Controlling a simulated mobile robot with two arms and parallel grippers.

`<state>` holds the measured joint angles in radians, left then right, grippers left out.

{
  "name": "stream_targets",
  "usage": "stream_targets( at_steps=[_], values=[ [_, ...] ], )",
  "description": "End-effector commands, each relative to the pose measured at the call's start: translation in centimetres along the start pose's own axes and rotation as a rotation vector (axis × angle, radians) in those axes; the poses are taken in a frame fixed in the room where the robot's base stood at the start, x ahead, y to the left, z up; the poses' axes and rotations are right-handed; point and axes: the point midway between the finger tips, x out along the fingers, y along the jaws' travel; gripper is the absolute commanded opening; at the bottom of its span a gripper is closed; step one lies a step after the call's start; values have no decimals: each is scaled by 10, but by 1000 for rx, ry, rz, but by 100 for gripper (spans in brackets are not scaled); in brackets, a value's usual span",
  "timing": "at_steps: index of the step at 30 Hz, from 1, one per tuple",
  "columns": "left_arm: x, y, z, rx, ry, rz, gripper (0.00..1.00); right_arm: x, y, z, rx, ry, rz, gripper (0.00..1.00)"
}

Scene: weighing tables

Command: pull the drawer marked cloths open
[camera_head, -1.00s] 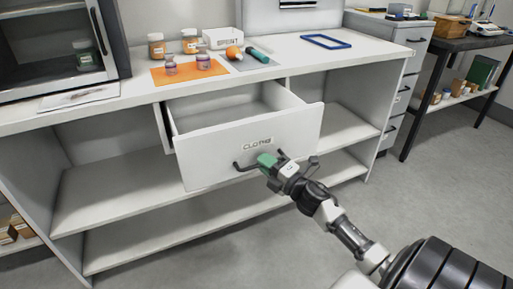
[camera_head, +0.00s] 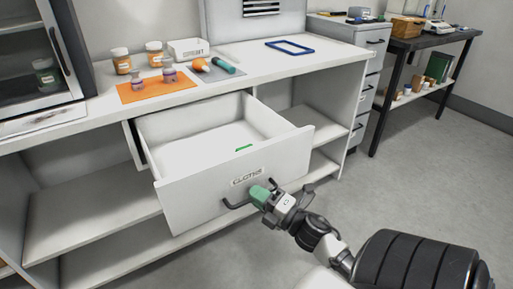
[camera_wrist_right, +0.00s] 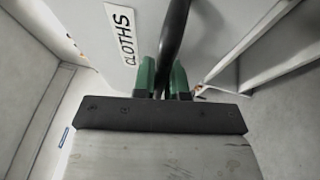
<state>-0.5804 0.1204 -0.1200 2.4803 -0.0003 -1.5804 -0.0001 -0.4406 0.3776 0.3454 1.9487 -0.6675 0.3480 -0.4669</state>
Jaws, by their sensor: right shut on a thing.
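The white drawer marked cloths (camera_head: 190,203) stands pulled well out of the counter in the head view, its inside showing. A green thing (camera_head: 244,148) lies inside on the drawer floor; its kind is too small to tell. The label CLOTHS also shows in the right wrist view (camera_wrist_right: 121,33). My right gripper (camera_head: 259,194), with green fingertips, is shut on the dark drawer handle (camera_head: 235,204) at the drawer's front. In the right wrist view the handle (camera_wrist_right: 174,40) runs between the two green fingers. My left gripper is not in view.
On the counter (camera_head: 245,67) stand an orange mat (camera_head: 150,94) with small jars, more jars, a white box (camera_head: 188,49) and a blue frame (camera_head: 290,47). A glass-fronted cabinet (camera_head: 40,60) stands at left. Open shelves (camera_head: 95,205) lie below. Grey floor (camera_head: 420,170) is clear at right.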

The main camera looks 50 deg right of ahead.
Motion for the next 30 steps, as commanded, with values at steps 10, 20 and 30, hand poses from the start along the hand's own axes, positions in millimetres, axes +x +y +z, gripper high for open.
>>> stream_targets(
  at_steps=[10, 20, 30],
  values=[
    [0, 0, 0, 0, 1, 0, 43, 0, 0, 0, 0, 1, 0, 37],
    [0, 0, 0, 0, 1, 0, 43, -12, -1, 0, 2, -2, -3, 37],
    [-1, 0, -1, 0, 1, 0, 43, -79, -1, 0, 3, -3, -4, 37]
  ],
)
